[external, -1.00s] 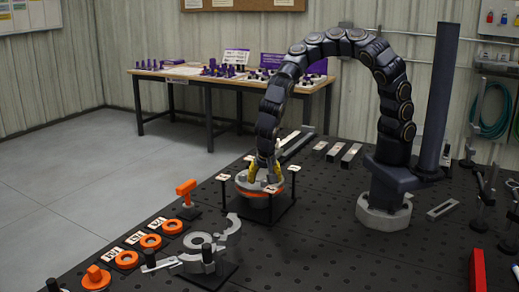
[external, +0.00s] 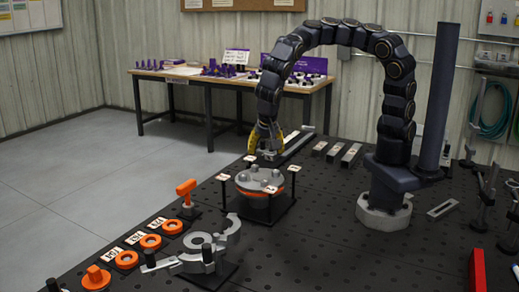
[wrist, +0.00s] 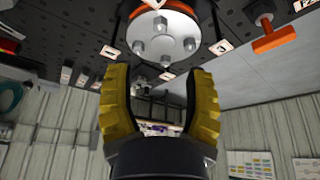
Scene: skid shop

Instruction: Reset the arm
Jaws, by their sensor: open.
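My gripper (external: 267,145) hangs from my curved arm above and behind the round grey part in the external view. In the wrist view its two yellow ribbed fingers (wrist: 158,85) stand wide apart with nothing between them. The round grey part (external: 262,179) has several bolt heads on top and an orange ring around its side. It sits in a black stand with small labelled corner posts. The part's bolted face (wrist: 162,40) also shows at the top of the wrist view, apart from the fingertips.
Orange rings (external: 151,241) with label cards lie in a row at front left. A grey clamp-like fixture (external: 205,243) stands in front of the stand, and an orange T-shaped handle (external: 186,189) to its left. A wooden workbench (external: 165,75) is at the back.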

